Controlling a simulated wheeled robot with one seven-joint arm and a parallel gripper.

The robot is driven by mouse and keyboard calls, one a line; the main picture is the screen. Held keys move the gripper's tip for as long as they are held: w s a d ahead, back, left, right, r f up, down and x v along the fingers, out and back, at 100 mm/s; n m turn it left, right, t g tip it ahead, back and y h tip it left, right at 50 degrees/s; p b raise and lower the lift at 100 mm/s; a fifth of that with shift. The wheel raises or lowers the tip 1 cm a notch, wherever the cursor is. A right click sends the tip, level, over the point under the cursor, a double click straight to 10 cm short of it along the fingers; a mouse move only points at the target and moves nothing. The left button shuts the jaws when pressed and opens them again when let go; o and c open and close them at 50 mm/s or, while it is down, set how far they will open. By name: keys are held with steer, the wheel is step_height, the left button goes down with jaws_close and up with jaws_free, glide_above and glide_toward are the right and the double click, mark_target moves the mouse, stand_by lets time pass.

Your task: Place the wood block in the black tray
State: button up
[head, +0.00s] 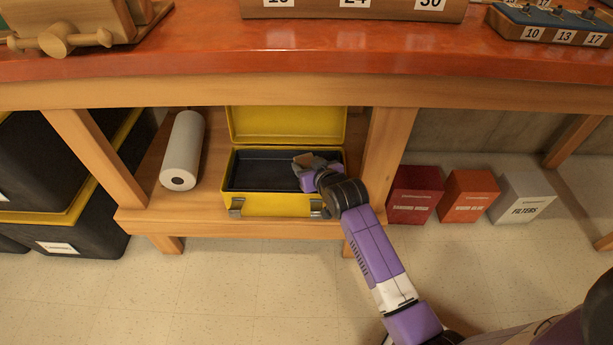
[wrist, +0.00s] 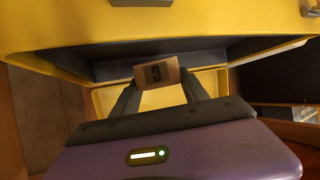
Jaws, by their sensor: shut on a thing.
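The black tray (head: 258,172) is inside the open yellow toolbox (head: 275,204) on the low shelf. In the head view my gripper (head: 305,166) is over the right part of the tray. The gripper mostly hides the block there. I cannot tell whether the block touches the tray.
The raised yellow lid (head: 287,124) stands behind the tray, under the orange bench top (head: 300,62). A paper towel roll (head: 183,150) lies left of the toolbox. A wooden leg (head: 389,150) stands close on the right, with red (head: 414,195), orange (head: 467,196) and grey (head: 522,197) boxes beyond.

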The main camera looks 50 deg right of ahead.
steer(key=shift+f+b, duration=0.7)
steer(key=shift+f, duration=1.1)
steer(key=shift+f, duration=0.2)
steer(key=o, duration=1.4)
steer(key=shift+c, duration=0.2)
